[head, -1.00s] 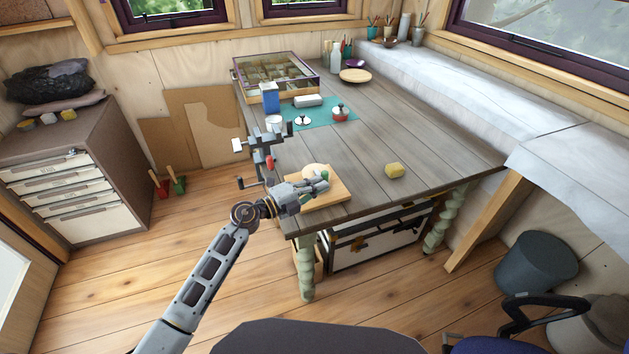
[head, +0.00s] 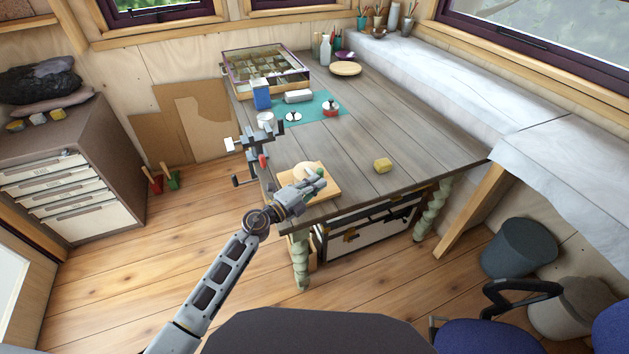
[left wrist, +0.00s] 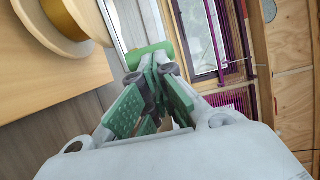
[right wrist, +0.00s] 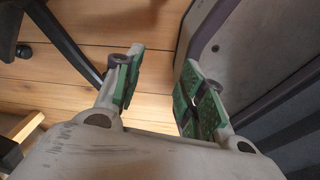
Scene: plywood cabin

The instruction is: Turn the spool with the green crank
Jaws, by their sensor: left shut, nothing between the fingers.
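The spool (head: 301,169) stands on a light wooden board (head: 325,188) at the table's near left corner. It also shows at the upper left of the left wrist view (left wrist: 60,22), with pale flanges and a golden core. The green crank handle (left wrist: 150,54) is a short green cylinder just beyond my left fingertips. My left gripper (left wrist: 154,70) is shut and empty, its tips very close to the handle; I cannot tell whether they touch. In the head view the left gripper (head: 316,183) hides most of the crank. My right gripper (right wrist: 160,65) is open and empty, low over the floor.
A vise-like clamp (head: 262,160) is on the table's left edge. A yellow block (head: 382,166) lies right of the board. A teal mat (head: 310,107) holds small items farther back. The middle of the table (head: 390,120) is clear. A dark chair (head: 520,300) stands at the lower right.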

